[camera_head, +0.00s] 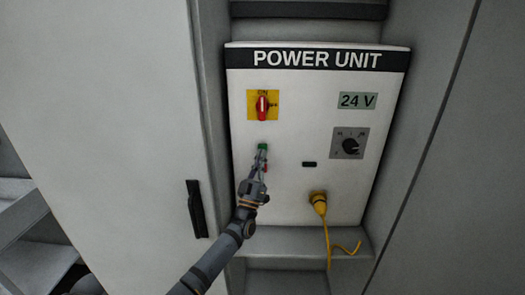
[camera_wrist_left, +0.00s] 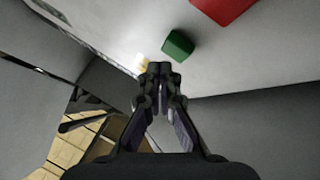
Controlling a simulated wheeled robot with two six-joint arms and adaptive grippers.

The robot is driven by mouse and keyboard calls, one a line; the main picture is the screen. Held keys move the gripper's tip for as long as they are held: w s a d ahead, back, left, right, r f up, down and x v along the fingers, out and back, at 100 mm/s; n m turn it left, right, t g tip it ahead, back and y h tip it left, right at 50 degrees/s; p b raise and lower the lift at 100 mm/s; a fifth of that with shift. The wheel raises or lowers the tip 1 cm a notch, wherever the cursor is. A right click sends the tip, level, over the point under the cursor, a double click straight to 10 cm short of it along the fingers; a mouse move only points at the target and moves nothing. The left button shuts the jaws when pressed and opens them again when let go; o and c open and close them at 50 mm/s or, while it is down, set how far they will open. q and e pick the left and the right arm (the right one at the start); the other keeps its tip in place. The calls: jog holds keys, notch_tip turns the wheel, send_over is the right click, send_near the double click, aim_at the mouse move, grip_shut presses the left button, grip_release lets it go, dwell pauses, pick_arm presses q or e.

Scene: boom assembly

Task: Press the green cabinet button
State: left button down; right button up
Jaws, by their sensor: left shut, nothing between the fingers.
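The green button (camera_head: 262,147) is on the white panel of the power unit (camera_head: 310,190), below the red switch. In the head view my left gripper (camera_head: 262,155) overlaps the button's lower edge. In the left wrist view the green button (camera_wrist_left: 178,45) stands out from the panel as a small block, just beyond and right of the shut fingertips (camera_wrist_left: 160,68). The fingers are closed and empty. A small gap shows between tips and button there; I cannot tell their exact distance in depth. My right gripper is in neither view.
A red rotary switch (camera_head: 262,105) on a yellow plate sits above the button. A black dial (camera_head: 350,146) and a yellow plug (camera_head: 319,203) with a hanging cable are to the right. A door with a black handle (camera_head: 197,209) stands left of the panel.

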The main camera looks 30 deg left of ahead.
pick_arm(q)
jog(key=shift+w, duration=0.15)
jog(key=shift+w+a+b, duration=0.2)
jog(key=shift+w+b, duration=0.05)
jog(key=shift+b, duration=0.1)
jog(key=shift+w+a+b, duration=0.25)
jog(key=shift+w+b, duration=0.15)
jog(key=shift+b, duration=0.05)
dwell(0.9)
jog(key=shift+r, duration=0.1)
jog(key=shift+s+d+p, duration=0.45)
jog(key=shift+s+p, duration=0.35)
